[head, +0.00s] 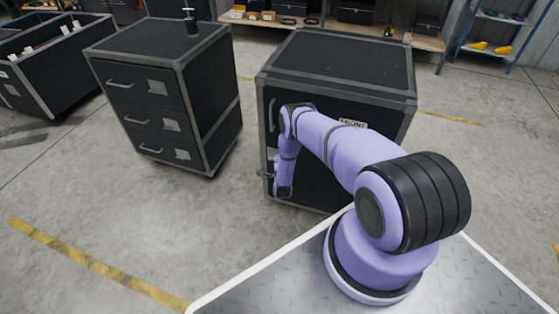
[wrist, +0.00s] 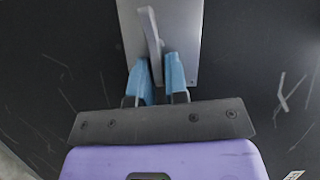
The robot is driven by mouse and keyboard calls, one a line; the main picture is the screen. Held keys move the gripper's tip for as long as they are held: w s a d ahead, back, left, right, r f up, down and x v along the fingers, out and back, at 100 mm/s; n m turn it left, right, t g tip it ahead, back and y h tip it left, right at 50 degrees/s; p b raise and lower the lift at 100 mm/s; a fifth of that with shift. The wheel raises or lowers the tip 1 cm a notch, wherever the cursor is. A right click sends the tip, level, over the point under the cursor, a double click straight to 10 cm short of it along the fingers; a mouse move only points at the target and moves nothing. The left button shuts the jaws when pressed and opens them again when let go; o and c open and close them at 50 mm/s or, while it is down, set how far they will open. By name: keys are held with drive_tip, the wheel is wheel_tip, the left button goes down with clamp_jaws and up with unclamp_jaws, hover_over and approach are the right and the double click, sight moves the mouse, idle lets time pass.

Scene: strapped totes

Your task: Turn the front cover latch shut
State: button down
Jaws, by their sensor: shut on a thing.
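The black case (head: 340,60) with grey edges stands in front of me in the head view, and its front cover (head: 318,186) faces me. A white label (head: 353,124) on the cover seems to read "FRONT". In the wrist view, the grey latch lever (wrist: 150,30) stands out from a light grey plate (wrist: 188,25) on the black cover. My gripper (wrist: 160,72) has its blue fingers shut on the lower part of the lever, one on each side. In the head view my gripper (head: 267,174) is at the cover's lower left edge, and the arm hides the latch.
A black drawer cabinet (head: 165,85) with a dark bottle (head: 191,22) on top stands to the left. An open black tote (head: 50,75) is at far left. A wooden bench (head: 330,25) and a blue shelf rack (head: 495,35) are behind. The floor at front left is clear.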

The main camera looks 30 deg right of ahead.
drive_tip(key=shift+f+m, duration=0.15)
drive_tip(key=shift+m, duration=0.35)
idle(0.3)
drive_tip(key=c, duration=1.2)
unclamp_jaws()
drive_tip(key=shift+c, duration=0.2)
drive_tip(key=shift+s, duration=0.1)
drive_tip(key=v, duration=1)
drive_tip(key=shift+s+f, duration=0.25)
drive_tip(key=shift+s, duration=0.05)
drive_tip(key=shift+a, duration=0.2)
